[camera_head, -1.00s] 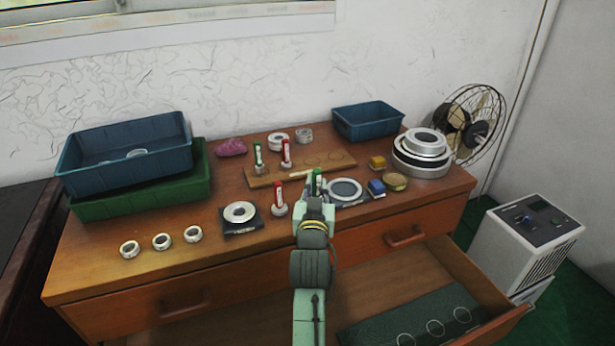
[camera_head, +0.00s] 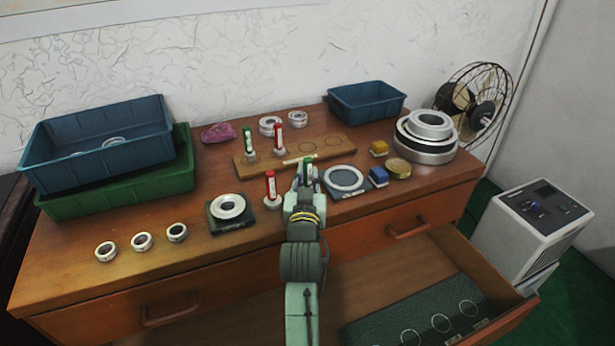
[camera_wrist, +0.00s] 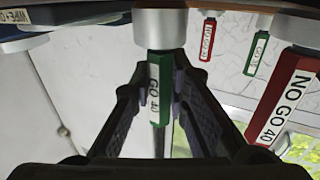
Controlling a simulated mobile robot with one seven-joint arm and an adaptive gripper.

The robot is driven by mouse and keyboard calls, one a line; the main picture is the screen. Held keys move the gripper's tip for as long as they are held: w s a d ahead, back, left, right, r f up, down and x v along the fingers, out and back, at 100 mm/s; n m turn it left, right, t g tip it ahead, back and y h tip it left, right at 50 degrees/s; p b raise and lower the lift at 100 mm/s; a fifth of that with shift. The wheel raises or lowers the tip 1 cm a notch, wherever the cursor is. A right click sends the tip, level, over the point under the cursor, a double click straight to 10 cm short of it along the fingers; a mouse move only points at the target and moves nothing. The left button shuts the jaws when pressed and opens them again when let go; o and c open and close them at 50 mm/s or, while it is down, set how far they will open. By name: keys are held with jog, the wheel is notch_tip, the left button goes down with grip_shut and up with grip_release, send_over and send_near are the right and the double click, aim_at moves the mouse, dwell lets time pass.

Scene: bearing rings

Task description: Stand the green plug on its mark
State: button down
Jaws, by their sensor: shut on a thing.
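The green plug (camera_head: 308,168) is held upright in my gripper (camera_head: 305,186), near the front of the wooden dresser top. In the wrist view, which looks upside down, the plug (camera_wrist: 159,85) shows a green handle labelled GO 40 and a pale metal base. My gripper's fingers (camera_wrist: 160,100) are closed around the handle. I cannot tell whether the base touches the top. A wooden board (camera_head: 325,149) behind it has ring marks, with another green plug (camera_head: 249,145) and a red plug (camera_head: 279,140) standing on it. I cannot tell which mark belongs to the held plug.
A red NO GO 40 plug (camera_head: 270,187) stands close left. A grey ring on a dark pad (camera_head: 344,179) and a blue block (camera_head: 378,177) are close right. Bins stand at the back. The drawer (camera_head: 400,290) below is open, with a ring-marked mat inside.

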jog(key=c, duration=1.6)
grip_release()
jog(key=shift+f, duration=0.1)
jog(key=shift+o, duration=0.2)
